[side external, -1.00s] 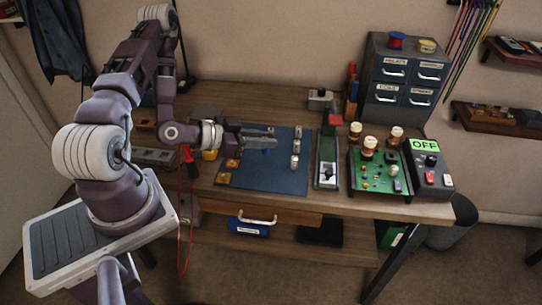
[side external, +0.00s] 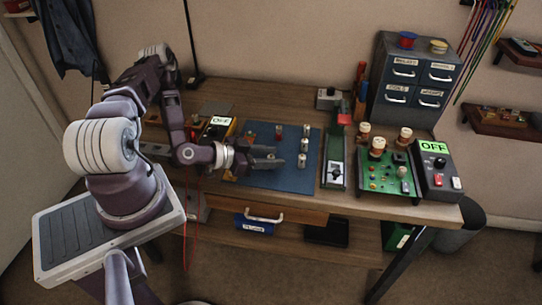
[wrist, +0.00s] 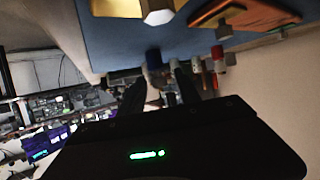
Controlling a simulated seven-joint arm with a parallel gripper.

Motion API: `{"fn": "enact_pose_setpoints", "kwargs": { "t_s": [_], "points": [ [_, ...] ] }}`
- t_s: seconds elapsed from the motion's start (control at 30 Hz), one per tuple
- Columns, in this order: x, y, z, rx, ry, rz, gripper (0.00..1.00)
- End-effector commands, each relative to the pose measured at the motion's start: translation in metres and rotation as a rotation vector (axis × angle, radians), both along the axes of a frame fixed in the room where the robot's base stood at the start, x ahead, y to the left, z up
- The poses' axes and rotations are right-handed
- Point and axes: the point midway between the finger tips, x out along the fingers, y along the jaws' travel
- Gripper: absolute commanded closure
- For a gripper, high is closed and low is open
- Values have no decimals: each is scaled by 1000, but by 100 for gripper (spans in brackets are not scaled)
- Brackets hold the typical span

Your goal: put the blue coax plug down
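My gripper (side external: 272,158) is low over the left part of the blue mat (side external: 290,181), its fingers spread apart. In the wrist view, the blue coax plug (wrist: 153,60) stands at the mat, just beyond and between the fingertips, with gaps that seem to show on both sides. I cannot make the plug out in the side view, where the fingers likely hide it. The wrist picture is tilted nearly upside down and dark. A red plug (side external: 278,132) stands on the mat behind my gripper.
Several silver posts (side external: 302,160) stand in a row right of my gripper. Beyond them are a green slide fixture (side external: 334,160), a green circuit board (side external: 388,176) with knobs and a box reading OFF (side external: 433,166). A lit meter (side external: 217,124) lies left. The mat's front right is clear.

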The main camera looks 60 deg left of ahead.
Motion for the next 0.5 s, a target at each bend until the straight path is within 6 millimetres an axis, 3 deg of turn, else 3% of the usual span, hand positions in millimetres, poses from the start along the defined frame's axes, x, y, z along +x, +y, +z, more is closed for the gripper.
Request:
{"fn": "enact_pose_setpoints", "kwargs": {
  "t_s": [0.3,0.5],
  "points": [
    [0,0,4,0,0,1,60],
    [-38,8,18,2,4,0,60]
  ]
}}
